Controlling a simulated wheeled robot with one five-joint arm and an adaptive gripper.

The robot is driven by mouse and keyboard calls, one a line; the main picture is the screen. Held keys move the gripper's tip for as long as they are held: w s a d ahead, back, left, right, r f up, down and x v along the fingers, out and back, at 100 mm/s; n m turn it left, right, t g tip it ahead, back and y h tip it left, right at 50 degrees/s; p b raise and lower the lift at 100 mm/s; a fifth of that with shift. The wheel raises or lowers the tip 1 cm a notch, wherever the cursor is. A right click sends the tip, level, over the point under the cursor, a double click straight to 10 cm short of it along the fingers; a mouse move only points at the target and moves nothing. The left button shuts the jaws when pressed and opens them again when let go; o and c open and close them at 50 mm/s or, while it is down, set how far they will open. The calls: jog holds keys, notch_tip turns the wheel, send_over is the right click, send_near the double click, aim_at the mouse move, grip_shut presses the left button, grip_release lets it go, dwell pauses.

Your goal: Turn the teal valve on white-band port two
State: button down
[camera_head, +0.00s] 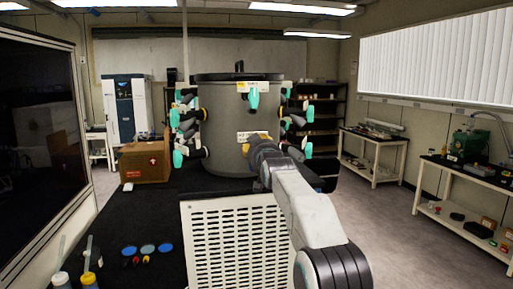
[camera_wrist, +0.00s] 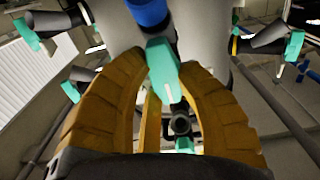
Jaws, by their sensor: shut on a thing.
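The freeze dryer drum (camera_head: 222,125) is a grey cylinder with ports around it, each with a teal valve handle. My gripper (camera_head: 258,140) is at the front of the drum, below an upper front teal valve (camera_head: 254,98). In the wrist view, the yellow-brown fingers (camera_wrist: 168,72) are closed around a teal handle (camera_wrist: 163,70), which sits between the tips. A blue cylinder (camera_wrist: 148,12) adjoins that handle. Another teal handle (camera_wrist: 185,145) shows between the fingers, behind a dark round port. In the head view my gripper hides the held handle. I cannot read the port labels or tell which port is two.
More teal valves stick out at the drum's left (camera_head: 177,157) and right (camera_head: 308,150). A white vented panel (camera_head: 235,240) stands in front. A cardboard box (camera_head: 145,162) and blue caps (camera_head: 147,249) lie on the black bench at left. The floor at right is clear.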

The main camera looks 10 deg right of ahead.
dwell(0.5)
jog(key=c, duration=0.9)
grip_release()
jog(key=shift+s, duration=0.1)
jog(key=shift+s+a, duration=0.1)
jog(key=shift+s, duration=5.8)
